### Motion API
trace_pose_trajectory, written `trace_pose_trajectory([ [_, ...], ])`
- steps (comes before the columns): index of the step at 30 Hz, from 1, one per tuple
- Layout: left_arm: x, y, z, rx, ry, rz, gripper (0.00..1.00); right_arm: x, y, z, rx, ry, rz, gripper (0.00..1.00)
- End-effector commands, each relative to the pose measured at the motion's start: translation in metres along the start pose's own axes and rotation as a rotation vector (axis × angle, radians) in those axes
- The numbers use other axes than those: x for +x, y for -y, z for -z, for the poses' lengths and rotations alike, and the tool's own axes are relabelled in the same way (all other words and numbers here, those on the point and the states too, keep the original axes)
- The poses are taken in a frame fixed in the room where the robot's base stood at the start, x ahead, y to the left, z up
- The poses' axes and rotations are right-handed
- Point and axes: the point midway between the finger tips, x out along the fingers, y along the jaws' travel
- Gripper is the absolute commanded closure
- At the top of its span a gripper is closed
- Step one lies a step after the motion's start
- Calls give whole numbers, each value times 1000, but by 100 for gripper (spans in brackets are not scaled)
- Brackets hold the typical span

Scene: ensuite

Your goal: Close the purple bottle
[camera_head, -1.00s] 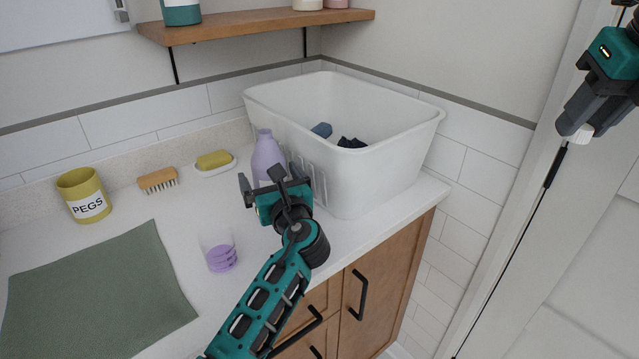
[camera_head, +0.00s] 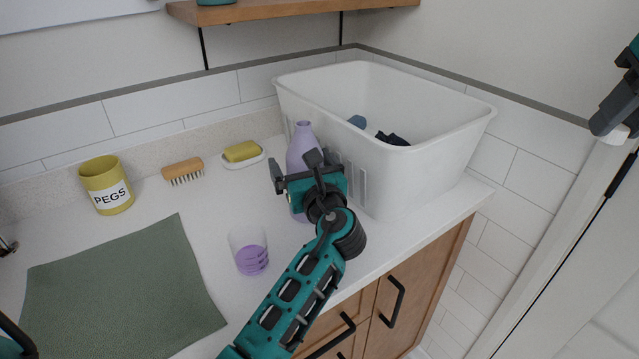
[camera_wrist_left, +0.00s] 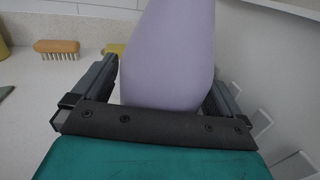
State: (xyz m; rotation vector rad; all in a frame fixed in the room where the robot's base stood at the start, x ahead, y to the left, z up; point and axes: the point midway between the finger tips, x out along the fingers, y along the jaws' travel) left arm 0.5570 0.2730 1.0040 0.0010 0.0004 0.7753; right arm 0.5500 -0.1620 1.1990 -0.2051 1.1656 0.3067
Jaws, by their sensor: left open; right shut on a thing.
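The purple bottle (camera_head: 301,142) stands on the white counter against the front of the white tub, its narrow neck upward and no cap visible on it. My left gripper (camera_head: 296,170) is at the bottle with its fingers apart. In the left wrist view the bottle's body (camera_wrist_left: 172,60) is between the two open fingers (camera_wrist_left: 160,95); its top is out of that picture. My right gripper (camera_head: 612,128), at the upper right edge and partly cut off, is shut on a small white piece (camera_head: 615,135) that looks like a cap. It is well away from the bottle.
A clear cup with purple bands (camera_head: 249,252) stands on the counter left of my left arm. Further left are a green cloth (camera_head: 120,290), a yellow PEGS pot (camera_head: 107,185), a brush (camera_head: 183,170) and a soap dish (camera_head: 243,158). The white tub (camera_head: 400,180) is at right, beneath a wooden shelf (camera_head: 290,14).

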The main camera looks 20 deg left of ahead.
Motion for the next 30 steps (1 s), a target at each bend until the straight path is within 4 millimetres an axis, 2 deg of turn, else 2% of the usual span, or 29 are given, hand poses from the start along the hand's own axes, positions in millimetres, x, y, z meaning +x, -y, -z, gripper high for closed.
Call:
trace_pose_trajectory([
  [7, 0, 0, 0, 0, 0, 0, 1, 0, 0, 0, 0, 0, 0, 94],
  [27, 0, 0, 0, 0, 0, 0, 65, 0, 0, 0, 0, 0, 0, 94],
  [30, 0, 0, -2, -1, 3, 0, 69, 0, 0, 0, 0, 0, 0, 94],
])
